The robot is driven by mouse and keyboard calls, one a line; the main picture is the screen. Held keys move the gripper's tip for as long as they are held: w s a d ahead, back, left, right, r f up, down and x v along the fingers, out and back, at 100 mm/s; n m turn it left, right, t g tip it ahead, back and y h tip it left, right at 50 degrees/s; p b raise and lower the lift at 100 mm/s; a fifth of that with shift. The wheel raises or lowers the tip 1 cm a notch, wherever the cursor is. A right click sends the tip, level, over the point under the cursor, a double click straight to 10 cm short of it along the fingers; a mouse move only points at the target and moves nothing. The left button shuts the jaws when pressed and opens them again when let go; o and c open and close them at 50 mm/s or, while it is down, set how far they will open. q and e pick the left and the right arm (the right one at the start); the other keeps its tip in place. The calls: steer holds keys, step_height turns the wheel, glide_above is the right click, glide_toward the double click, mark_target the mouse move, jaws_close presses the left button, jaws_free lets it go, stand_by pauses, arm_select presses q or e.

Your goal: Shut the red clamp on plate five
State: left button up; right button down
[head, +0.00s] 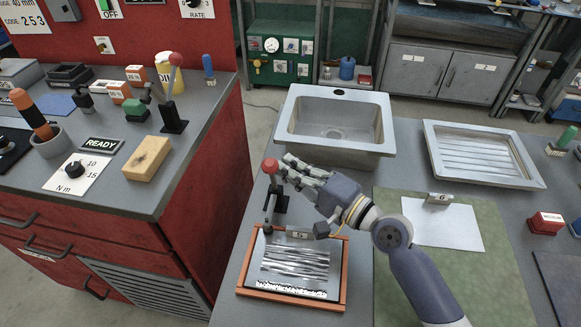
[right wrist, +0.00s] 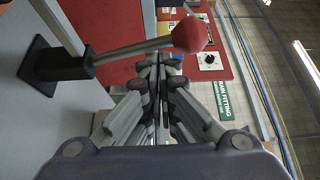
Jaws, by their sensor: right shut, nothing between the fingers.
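The red-knobbed clamp stands at the back edge of plate five (head: 291,274), a striped picture plate in an orange frame with a tag marked 5 (head: 299,233). Its black body (head: 281,203) sits behind the frame, and its red ball knob (head: 270,165) is raised above the body. My right gripper (head: 286,167) is shut and empty, right beside the knob. Contact cannot be told. My left gripper is out of view.
A metal sink (head: 335,120) stands behind the clamp. A green mat with a white sheet tagged 6 (head: 437,199) lies to the right, partly under my right arm. A ribbed draining tray (head: 484,154) is behind it. A red cabinet bench (head: 170,200) stands left across a gap.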

steer(key=shift+s, duration=0.1)
stand_by(0.5)
steer(key=v, duration=1.2)
stand_by(0.7)
